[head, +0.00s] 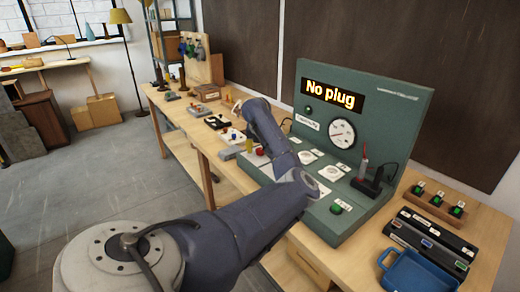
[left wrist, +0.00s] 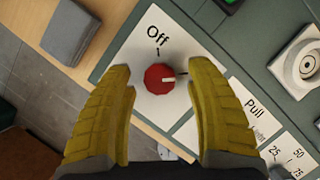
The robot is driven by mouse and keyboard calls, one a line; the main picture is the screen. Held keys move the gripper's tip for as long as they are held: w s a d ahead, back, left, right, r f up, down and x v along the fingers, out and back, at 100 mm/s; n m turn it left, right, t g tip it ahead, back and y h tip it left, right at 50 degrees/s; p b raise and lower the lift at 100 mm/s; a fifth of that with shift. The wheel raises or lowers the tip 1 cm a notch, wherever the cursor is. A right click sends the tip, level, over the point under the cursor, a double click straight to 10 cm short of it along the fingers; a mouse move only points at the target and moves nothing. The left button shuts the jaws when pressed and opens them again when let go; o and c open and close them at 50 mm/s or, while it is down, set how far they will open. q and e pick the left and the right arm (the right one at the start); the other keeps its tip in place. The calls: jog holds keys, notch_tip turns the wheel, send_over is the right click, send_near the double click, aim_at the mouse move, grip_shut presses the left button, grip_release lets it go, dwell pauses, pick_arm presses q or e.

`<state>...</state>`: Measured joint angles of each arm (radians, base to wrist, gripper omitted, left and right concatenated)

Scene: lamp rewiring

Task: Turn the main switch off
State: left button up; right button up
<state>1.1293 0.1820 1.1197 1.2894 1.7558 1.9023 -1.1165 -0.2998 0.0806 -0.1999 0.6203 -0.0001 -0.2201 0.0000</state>
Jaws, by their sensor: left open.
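The main switch is a round red knob (left wrist: 160,79) on a white plate (left wrist: 130,62) marked "Off" in the left wrist view. Its white pointer mark points right, while the "Off" tick is above it. My left gripper (left wrist: 160,88) is open, its yellow fingers on either side of the knob with gaps showing. In the head view the red knob (head: 259,152) is near the left end of the green console (head: 375,118), with my left gripper (head: 256,147) at it, partly hidden by my forearm. The console display (head: 333,95) reads "No plug". My right gripper is out of view.
A grey block (left wrist: 72,30) lies on the table beside the console. A blue tray (head: 410,272) and a rack of green-topped parts (head: 438,204) are at the right. Small parts crowd the bench left of the console.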

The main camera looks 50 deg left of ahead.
pick_arm(q)
jog(key=shift+w+a+f, duration=0.1)
jog(key=shift+f, duration=0.25)
jog(key=shift+o, duration=0.2)
grip_shut()
